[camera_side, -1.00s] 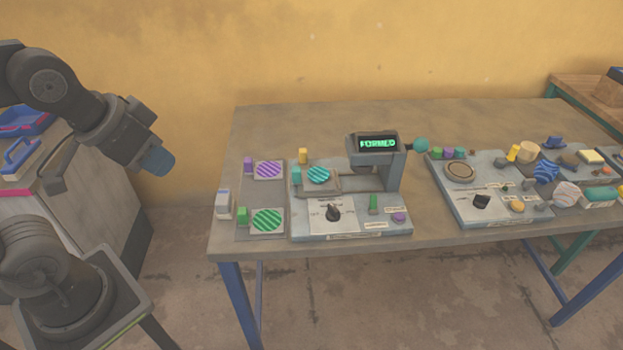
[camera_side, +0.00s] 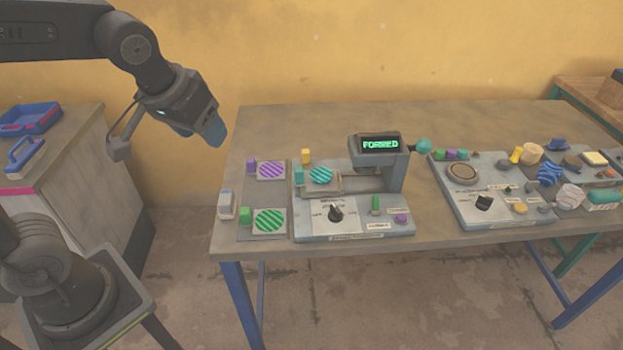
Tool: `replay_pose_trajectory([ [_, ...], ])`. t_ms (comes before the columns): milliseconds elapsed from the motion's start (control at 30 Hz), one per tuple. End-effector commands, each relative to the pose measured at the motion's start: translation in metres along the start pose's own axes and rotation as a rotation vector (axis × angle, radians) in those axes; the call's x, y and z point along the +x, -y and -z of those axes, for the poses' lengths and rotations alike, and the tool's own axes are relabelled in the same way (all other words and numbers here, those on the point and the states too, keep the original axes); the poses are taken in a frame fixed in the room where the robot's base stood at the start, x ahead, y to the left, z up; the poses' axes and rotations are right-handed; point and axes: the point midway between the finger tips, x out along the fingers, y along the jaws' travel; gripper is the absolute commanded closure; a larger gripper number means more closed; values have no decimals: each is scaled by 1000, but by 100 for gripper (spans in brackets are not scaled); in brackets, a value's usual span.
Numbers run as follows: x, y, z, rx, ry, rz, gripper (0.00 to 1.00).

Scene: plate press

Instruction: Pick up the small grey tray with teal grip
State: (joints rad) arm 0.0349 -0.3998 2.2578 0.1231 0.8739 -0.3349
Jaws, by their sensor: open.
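The small grey tray with the teal grip (camera_side: 341,185) sits on the press (camera_side: 400,172), in front of and below its head. A teal striped disc (camera_side: 320,176) lies on the tray, and the teal grip block (camera_side: 299,176) stands at its left end. My gripper (camera_side: 205,133) is open and empty. It hangs in the air at upper left, beyond the table's left edge, apart from the tray. The press display reads "FORMED".
A purple block with a purple striped disc (camera_side: 271,169) and a green block with a green striped disc (camera_side: 269,220) lie left of the press. A yellow block (camera_side: 306,156) stands behind the tray. A second panel (camera_side: 468,205) and several small items crowd the right. The table's back left is clear.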

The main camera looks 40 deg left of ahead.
Motion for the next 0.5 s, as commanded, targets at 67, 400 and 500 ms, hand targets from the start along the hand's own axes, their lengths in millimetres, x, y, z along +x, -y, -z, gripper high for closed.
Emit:
replay_pose_trajectory([
  [67,19,-7,25,-67,24,34,45],
  [400,126,-38,102,-348,43,170,45],
  [500,157,-46,114,-413,38,199,45],
])
